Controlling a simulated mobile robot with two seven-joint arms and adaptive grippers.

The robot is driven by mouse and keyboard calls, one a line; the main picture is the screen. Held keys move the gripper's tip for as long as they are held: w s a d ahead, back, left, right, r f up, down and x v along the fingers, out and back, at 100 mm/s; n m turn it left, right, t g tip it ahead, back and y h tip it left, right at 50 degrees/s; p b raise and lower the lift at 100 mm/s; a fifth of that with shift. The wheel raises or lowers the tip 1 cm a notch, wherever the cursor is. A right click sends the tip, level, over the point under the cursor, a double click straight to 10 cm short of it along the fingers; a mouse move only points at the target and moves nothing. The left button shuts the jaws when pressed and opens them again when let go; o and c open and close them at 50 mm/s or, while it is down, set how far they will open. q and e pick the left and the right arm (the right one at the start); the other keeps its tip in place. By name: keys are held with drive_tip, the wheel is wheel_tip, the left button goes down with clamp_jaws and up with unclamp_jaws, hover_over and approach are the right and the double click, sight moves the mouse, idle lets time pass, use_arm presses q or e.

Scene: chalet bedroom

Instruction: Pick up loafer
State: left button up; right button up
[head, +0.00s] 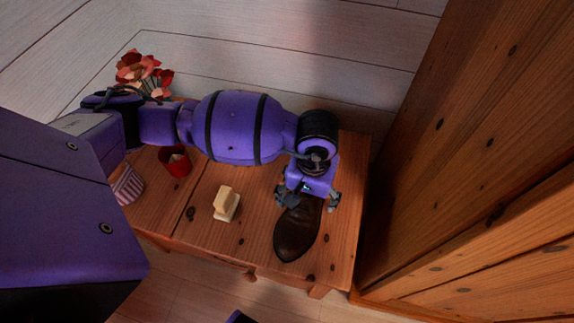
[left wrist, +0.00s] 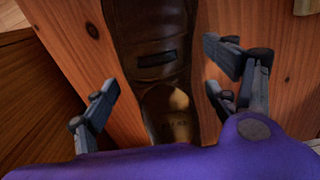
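A dark brown leather loafer (head: 297,232) lies on the right part of a wooden table, its toe toward the table's front edge. My left gripper (head: 307,200) is over the heel end of the loafer, with its fingers spread on either side. In the left wrist view the loafer (left wrist: 148,45) runs between the open fingers of the gripper (left wrist: 165,95), with a gap on both sides. The opening and tan insole of the shoe show there. My right gripper is not visible.
On the wooden table (head: 258,243) stand a cream-coloured block-like object (head: 226,204), a red cup (head: 175,161), a striped container (head: 128,186) and red flowers (head: 143,72). A tall wooden cabinet (head: 470,150) stands close on the right. A plank wall is behind.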

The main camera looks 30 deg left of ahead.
use_arm(q)
drive_tip(key=shift+w+d+r, duration=0.1)
drive_tip(key=shift+w+r, duration=0.05)
drive_tip(key=c, duration=1.3)
drive_tip(key=shift+r, duration=0.1)
